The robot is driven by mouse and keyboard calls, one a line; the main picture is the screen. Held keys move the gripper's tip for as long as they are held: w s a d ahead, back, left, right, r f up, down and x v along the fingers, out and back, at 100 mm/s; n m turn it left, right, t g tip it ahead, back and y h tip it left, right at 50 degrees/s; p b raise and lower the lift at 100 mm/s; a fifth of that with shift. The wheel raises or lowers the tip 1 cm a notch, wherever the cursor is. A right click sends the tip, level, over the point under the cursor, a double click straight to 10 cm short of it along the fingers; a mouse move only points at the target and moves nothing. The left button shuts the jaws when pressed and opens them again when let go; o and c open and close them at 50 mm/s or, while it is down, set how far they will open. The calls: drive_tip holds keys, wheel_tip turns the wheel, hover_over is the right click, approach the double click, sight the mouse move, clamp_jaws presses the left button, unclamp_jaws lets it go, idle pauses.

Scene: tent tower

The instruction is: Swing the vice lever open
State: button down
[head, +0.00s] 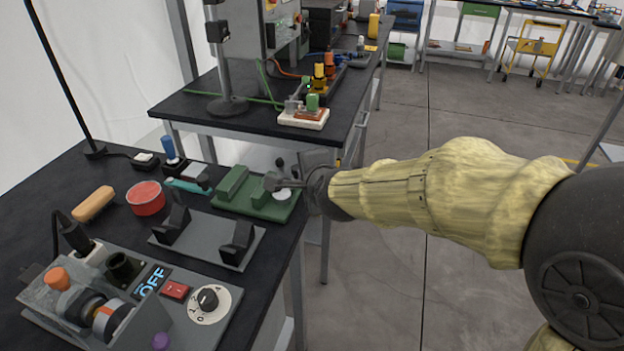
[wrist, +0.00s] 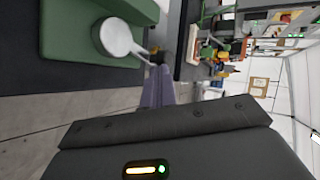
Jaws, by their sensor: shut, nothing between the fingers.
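A green vice (head: 257,205) sits on the dark bench near its right edge, and its green body (wrist: 75,45) fills the upper left of the wrist view. A pale round metal part (wrist: 118,36) shows on its end, with a thin bar running from it toward my fingers; this looks like the lever.
A grey plate with two black brackets (head: 212,238) lies in front of the vice. A red bowl (head: 146,197) and a control box with a dial (head: 208,299) are to the left. A second bench (head: 190,105) with equipment stands behind. Open floor (head: 390,250) lies to the right.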

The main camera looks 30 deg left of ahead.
drive_tip(key=shift+w, duration=0.6)
drive_tip(key=shift+w+a, duration=0.1)
drive_tip(key=shift+a, duration=0.05)
drive_tip(key=shift+w+f, duration=0.15)
drive_tip(key=shift+w, duration=0.15)
drive_tip(key=shift+s+a, duration=0.15)
drive_tip(key=shift+s, duration=0.2)
